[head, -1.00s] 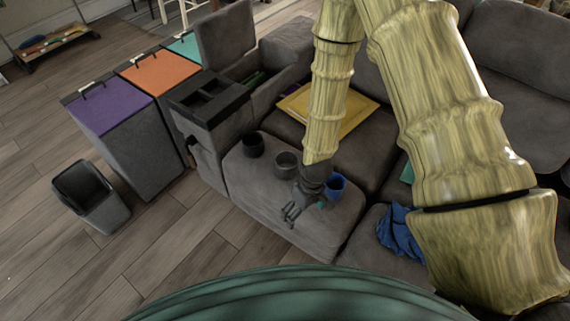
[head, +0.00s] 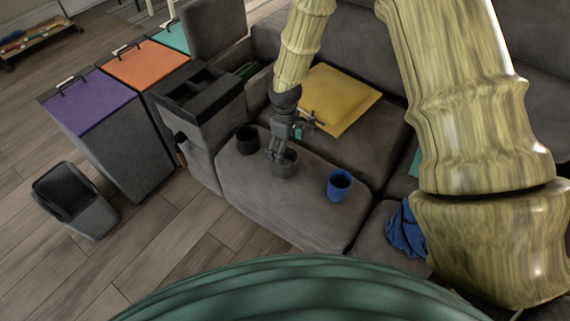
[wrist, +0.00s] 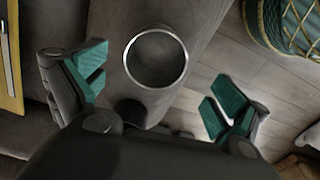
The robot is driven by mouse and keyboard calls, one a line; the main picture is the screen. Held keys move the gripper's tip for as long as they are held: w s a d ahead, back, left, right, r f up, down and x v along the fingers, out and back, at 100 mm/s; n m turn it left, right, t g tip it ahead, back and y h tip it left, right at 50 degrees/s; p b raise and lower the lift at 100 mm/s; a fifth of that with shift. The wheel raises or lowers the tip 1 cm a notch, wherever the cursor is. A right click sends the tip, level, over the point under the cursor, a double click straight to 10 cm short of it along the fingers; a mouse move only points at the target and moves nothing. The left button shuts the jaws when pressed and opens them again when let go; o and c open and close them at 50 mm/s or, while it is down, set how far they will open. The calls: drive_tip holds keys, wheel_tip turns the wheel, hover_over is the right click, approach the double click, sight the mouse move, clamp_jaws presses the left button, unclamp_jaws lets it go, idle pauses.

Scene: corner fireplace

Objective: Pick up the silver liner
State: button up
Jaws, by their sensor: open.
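The silver liner (head: 287,168) is a grey cup-shaped container, standing upright on the grey sofa seat between a black cup and a blue cup. In the wrist view, its bright round rim and grey inside (wrist: 156,60) show from above. My gripper (head: 278,152) is over the liner and hides part of its rim in the head view. In the wrist view, the teal-padded fingers of my gripper (wrist: 158,88) are spread wide, with the liner between and slightly ahead of them. Nothing is held. I cannot tell the exact height above the rim.
The black cup (head: 247,140) stands close to the left and the blue cup (head: 339,184) stands farther right. A yellow cushion-like item (head: 345,98) lies behind. A blue cloth (head: 405,232) lies at the right. Bins and a dark armrest caddy (head: 200,95) stand left.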

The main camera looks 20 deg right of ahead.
sight(286, 156)
drive_tip(key=shift+w+d+f, duration=0.1)
drive_tip(key=shift+w+f, duration=0.05)
drive_tip(key=shift+f, duration=1.35)
drive_tip(key=shift+w+f, duration=0.1)
drive_tip(key=shift+f, duration=1.4)
drive_tip(key=c, duration=1.1)
